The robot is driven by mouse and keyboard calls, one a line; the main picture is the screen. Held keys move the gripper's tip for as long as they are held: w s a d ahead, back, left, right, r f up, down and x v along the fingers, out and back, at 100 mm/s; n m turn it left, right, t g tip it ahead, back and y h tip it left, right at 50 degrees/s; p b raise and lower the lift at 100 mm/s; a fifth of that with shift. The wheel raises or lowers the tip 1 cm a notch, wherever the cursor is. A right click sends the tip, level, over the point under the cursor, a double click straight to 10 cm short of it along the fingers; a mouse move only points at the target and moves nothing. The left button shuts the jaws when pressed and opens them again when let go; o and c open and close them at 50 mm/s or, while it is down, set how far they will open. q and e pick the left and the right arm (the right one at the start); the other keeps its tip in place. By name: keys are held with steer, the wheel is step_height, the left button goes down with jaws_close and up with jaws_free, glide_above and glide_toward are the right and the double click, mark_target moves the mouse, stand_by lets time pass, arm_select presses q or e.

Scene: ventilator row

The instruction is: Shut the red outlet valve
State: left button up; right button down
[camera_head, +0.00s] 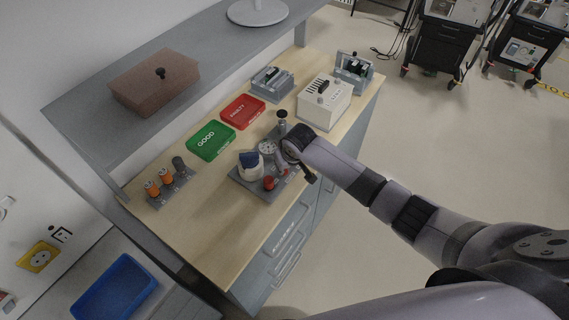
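The red outlet valve (269,183) sits at the front of a grey rig plate (249,185) on the wooden bench. The rig also carries a white rounded body with a blue part (250,161) and a round dial gauge (267,147). My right arm reaches in from the right, and its wrist end is over the right part of the rig. My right gripper (288,168) is close to the right of the red valve, small and partly covered by the wrist. I cannot tell whether it touches anything or how its fingers stand. My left gripper is not in view.
A green GOOD tray (210,152), a red FAULTY tray (242,122) and a white box (324,115) stand behind the rig. Orange-topped parts (152,188) sit in a grey holder at left. The bench's front left (215,235) is clear.

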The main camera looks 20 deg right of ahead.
steer(key=m, duration=0.1)
steer(key=m+h, duration=0.1)
steer(key=m, duration=0.2)
steer(key=shift+a, duration=0.25)
steer(key=m, duration=0.1)
steer(key=m+h, duration=0.1)
steer(key=m, duration=0.1)
steer(key=shift+a+g+h, duration=0.15)
steer(key=shift+g+h, duration=0.15)
steer(key=shift+w+m+g+h+b, duration=0.1)
steer(key=shift+m+g+h+b, duration=0.2)
steer(key=shift+m, duration=1.05)
steer(key=shift+w+m+g+h+b, duration=0.1)
steer(key=shift+m+g+h, duration=0.3)
steer(key=shift+m, duration=0.95)
steer(key=c, duration=1.6)
jaws_free()
steer(key=shift+r, duration=0.2)
steer(key=v, duration=0.7)
steer(key=shift+s, duration=0.2)
